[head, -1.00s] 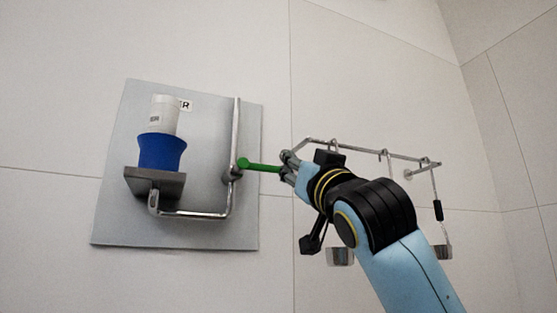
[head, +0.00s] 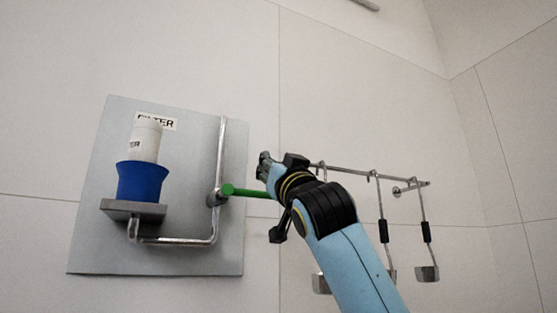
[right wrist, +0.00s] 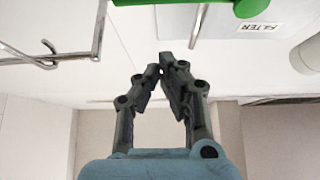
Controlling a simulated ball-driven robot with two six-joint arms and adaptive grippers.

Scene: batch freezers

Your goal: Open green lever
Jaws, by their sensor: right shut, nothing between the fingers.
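The green lever (head: 247,193) sticks out to the right, nearly horizontal, from a valve on the vertical metal pipe (head: 221,140). Its far right end is hidden behind my right arm. In the right wrist view the green lever (right wrist: 246,8) is cut off at the top edge. My right gripper (head: 264,160) is shut and empty. Its fingertips are just above the right part of the lever; in the right wrist view the fingers (right wrist: 161,64) look apart from it. My left gripper is not in view.
A grey wall panel (head: 95,240) carries the pipe, a blue holder (head: 141,181) with a white filter cylinder (head: 146,138), and a FILTER label (head: 157,121). To the right, a wall rail (head: 345,172) has hanging utensils (head: 427,272). The wall above my gripper is clear.

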